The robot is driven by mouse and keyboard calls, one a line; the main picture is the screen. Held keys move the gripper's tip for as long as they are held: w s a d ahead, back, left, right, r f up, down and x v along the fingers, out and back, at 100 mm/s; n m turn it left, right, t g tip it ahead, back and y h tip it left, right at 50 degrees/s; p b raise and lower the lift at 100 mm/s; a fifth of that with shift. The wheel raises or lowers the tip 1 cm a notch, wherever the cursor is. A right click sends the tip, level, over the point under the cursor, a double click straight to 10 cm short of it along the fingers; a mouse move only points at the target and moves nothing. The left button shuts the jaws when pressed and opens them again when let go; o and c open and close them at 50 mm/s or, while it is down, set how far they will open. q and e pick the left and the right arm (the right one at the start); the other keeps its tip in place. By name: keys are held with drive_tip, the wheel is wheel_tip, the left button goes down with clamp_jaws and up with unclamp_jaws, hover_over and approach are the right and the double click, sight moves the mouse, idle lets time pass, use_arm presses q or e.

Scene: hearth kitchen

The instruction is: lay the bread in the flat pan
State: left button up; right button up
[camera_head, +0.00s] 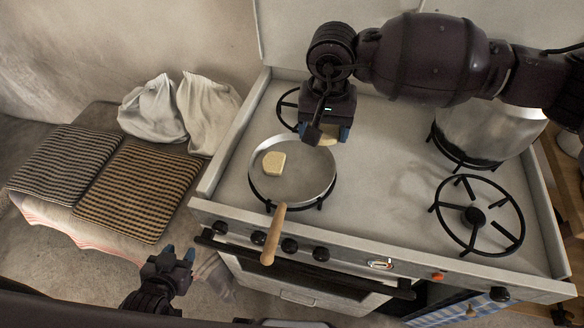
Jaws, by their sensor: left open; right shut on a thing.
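The flat pan (312,182), round and grey with a wooden handle (273,236), stands on the front left burner of the stove. A small pale yellow piece (274,162), either bread or butter, lies inside it at the left. My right gripper (325,133) is over the pan's far right rim, shut on a tan piece that looks like bread (328,140). The gripper hides most of that piece, and I cannot tell its height above the pan. My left gripper (176,262) is open and empty, low in front of the stove's left side.
A large metal pot (480,132) stands on the back right burner. The front right burner (476,217) is bare. Two checked cushions (137,192) and pale cloths (190,110) lie on a bench at the left. Knobs and a dark oven rail line the stove front.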

drive_tip(key=a+r, duration=0.4)
hover_over(302, 183)
wheel_tip(302, 183, down, 14)
drive_tip(key=shift+f+p, duration=0.1)
drive_tip(key=shift+p, duration=0.25)
drive_tip(key=shift+f, duration=2.75)
drive_tip(key=shift+f, duration=0.15)
drive_tip(key=o, duration=0.7)
drive_tip(key=shift+r, duration=0.25)
wheel_tip(302, 183, up, 12)
drive_tip(key=shift+f+b, duration=0.1)
drive_tip(key=shift+b, duration=0.2)
